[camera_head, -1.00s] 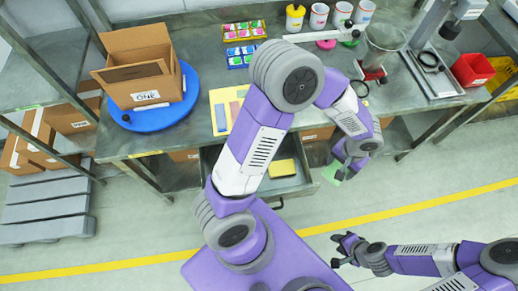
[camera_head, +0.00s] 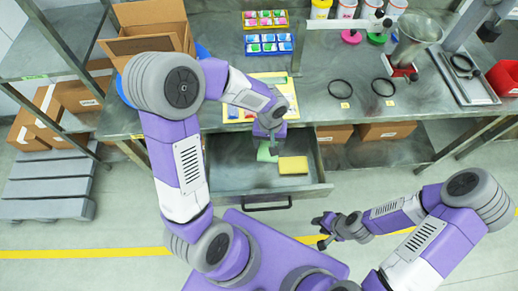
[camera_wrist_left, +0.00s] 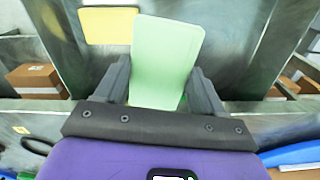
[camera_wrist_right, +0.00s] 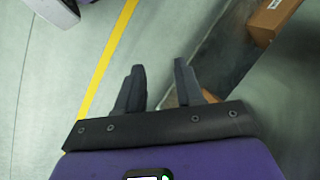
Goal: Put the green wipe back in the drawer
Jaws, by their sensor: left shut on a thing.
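The green wipe (camera_head: 266,152) is held by my left gripper (camera_head: 268,140) over the open drawer (camera_head: 228,177). In the left wrist view the wipe (camera_wrist_left: 165,60) stands out flat between the fingers of the left gripper (camera_wrist_left: 160,95), with the drawer floor behind it. I cannot tell whether the wipe touches the drawer floor. A yellow sponge-like block (camera_head: 293,165) lies in the drawer to the right of the wipe; it also shows in the left wrist view (camera_wrist_left: 108,25). My right gripper (camera_head: 322,232) is open and empty, in front of the drawer; its parted fingers show in the right wrist view (camera_wrist_right: 160,85).
A cardboard box (camera_head: 150,25) stands at the left. Floor before the drawer is clear apart from my body.

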